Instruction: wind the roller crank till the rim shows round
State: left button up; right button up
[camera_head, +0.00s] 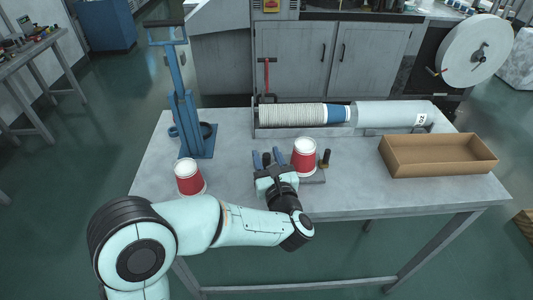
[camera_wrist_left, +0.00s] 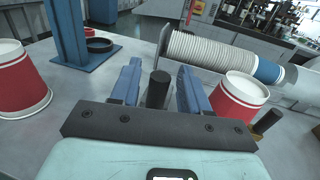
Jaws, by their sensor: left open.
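A red and white paper cup (camera_head: 305,158) stands upright on a low grey base (camera_head: 314,179); it also shows at the right in the left wrist view (camera_wrist_left: 238,97). A short dark post with a brownish lower part (camera_head: 325,158) stands just right of the cup. My left gripper (camera_head: 268,158) is left of this cup, open, its blue fingers apart. In the left wrist view an upright black cylinder, seemingly the crank grip (camera_wrist_left: 157,88), stands between the fingers with gaps on both sides. I cannot tell whether the cup's rim is fully round. My right gripper is not in view.
A second red cup (camera_head: 189,178) stands at the table's left front. A blue press stand (camera_head: 190,128) is behind it. A rack holds a long stack of white cups (camera_head: 293,114) along the back. An open cardboard tray (camera_head: 438,160) lies at the right.

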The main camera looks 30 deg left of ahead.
pick_arm(q)
jog(key=shift+w+a, duration=0.2)
jog(key=shift+w, duration=0.05)
